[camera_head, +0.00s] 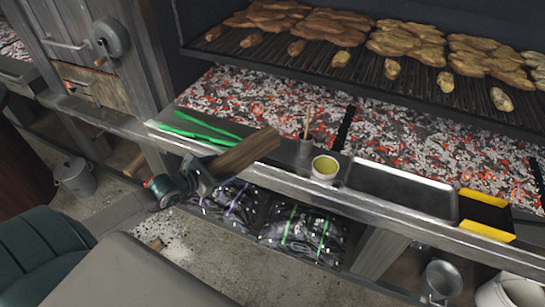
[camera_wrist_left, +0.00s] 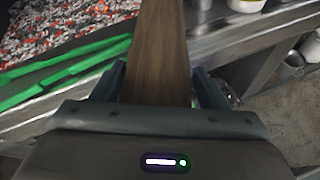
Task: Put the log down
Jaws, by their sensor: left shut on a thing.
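My left gripper (camera_head: 204,178) is shut on a brown wooden log (camera_head: 248,152), which sticks out past the fingers toward the upper right. The log is held over the front edge of the grill's metal ledge (camera_head: 300,172), between the green tongs and the yellow cup. In the left wrist view the log (camera_wrist_left: 158,50) runs straight up the picture between the two fingers of the left gripper (camera_wrist_left: 156,88). Whether the log touches the ledge cannot be told. My right gripper is not in view.
Green tongs (camera_head: 205,127) lie on the ledge left of the log. A cup of yellow liquid (camera_head: 325,168), an empty metal tray (camera_head: 402,190) and a black-and-yellow holder (camera_head: 486,214) are to the right. Glowing embers (camera_head: 265,98) lie behind. Bags of charcoal (camera_head: 300,235) are below.

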